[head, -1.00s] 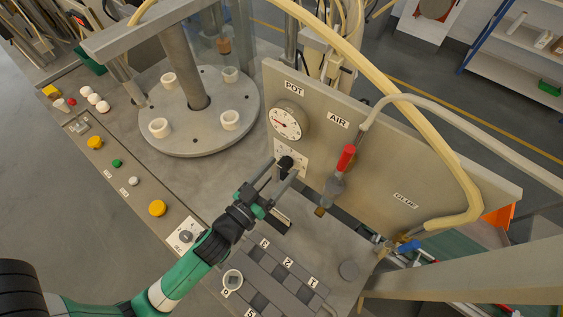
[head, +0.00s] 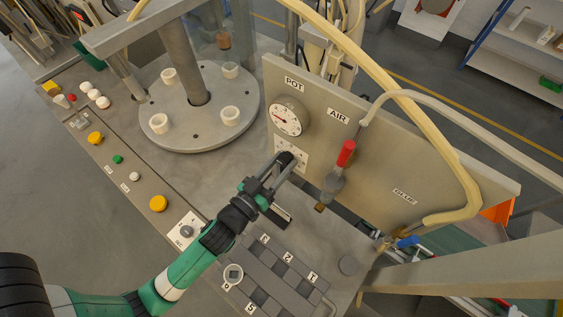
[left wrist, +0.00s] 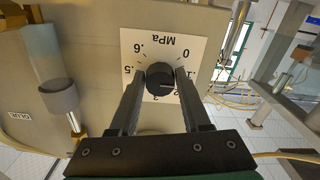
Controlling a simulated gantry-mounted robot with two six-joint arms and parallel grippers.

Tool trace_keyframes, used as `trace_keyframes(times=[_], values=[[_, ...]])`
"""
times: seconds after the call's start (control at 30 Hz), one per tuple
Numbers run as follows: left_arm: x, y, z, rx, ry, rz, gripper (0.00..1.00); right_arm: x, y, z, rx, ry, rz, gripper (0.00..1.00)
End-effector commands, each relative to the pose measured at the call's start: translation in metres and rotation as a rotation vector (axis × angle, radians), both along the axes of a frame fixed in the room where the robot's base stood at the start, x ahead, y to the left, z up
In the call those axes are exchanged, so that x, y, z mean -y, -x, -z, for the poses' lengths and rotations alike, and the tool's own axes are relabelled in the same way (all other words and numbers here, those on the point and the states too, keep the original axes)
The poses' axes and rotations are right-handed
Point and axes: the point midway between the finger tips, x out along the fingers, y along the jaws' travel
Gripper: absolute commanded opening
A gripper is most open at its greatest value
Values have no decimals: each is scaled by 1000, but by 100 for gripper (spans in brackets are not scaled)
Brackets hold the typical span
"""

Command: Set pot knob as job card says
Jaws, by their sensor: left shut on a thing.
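The black pot knob (head: 285,157) sits on a white dial plate (head: 301,158) below the round pressure gauge (head: 286,117) and the POT label. My left gripper (head: 281,165) is shut on the knob. In the left wrist view the fingers lie on either side of the knob (left wrist: 160,78). The dial plate (left wrist: 150,57) appears upside down there, with MPa and a scale from 0 to .6. A pale mark on the knob points right, roughly toward the .1 and .2 side; the exact value is unclear. I see no readable job card. My right gripper is out of view.
A red-handled AIR valve (head: 346,153) and hose stand right of the knob. A rotary plate with white cups (head: 195,135) is at left.

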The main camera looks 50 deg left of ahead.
Motion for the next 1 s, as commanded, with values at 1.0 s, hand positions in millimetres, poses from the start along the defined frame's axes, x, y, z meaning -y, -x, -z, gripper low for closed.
trace_keyframes(times=[1.0], values=[[-1, 0, -2, -139, -681, 0, 0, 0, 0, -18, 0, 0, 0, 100]])
